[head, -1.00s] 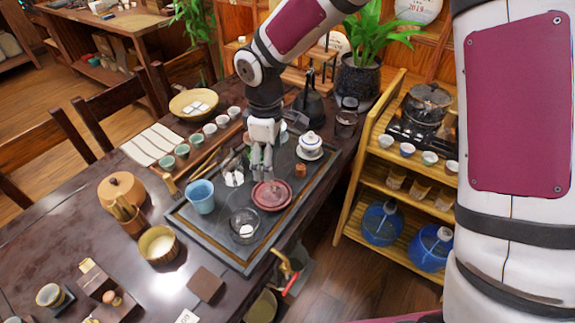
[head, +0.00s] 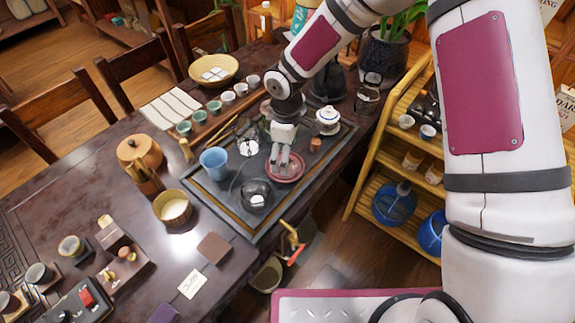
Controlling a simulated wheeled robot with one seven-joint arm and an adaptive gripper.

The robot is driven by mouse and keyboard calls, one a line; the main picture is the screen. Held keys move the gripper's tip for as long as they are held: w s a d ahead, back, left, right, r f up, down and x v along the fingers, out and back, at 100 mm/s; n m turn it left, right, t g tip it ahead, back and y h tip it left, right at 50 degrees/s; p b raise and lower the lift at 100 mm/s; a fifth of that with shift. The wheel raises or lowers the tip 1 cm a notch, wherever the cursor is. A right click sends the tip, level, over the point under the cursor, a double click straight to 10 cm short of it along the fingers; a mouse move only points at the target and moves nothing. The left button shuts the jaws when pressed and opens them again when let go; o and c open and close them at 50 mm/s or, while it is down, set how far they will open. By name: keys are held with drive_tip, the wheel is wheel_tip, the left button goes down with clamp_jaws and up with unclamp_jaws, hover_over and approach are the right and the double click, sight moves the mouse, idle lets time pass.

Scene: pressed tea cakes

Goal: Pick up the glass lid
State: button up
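I cannot make out a separate glass lid for certain. A clear glass bowl (head: 257,196) with something white in it sits on the dark tea tray (head: 222,204). My gripper (head: 282,166) points down over the tray. It overlaps the left part of a reddish saucer (head: 293,176) in the picture, behind and right of the glass bowl. Its two fingers show a narrow gap with nothing visible between them. I cannot tell its height above the saucer. The glass pot seen earlier on the right shelf is now mostly hidden behind my arm.
A blue cup (head: 214,163), a white lidded bowl (head: 328,120) and a small brown cup (head: 315,144) stand around my gripper on the tray. A wooden shelf (head: 368,186) is at the right. Small cups line the tray's far side.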

wheel_tip(320, 180, down, 4)
drive_tip(key=shift+w+d+f+p, duration=0.1)
drive_tip(key=shift+w+d+p, duration=0.05)
drive_tip(key=shift+p, duration=0.2)
drive_tip(key=c, duration=1.4)
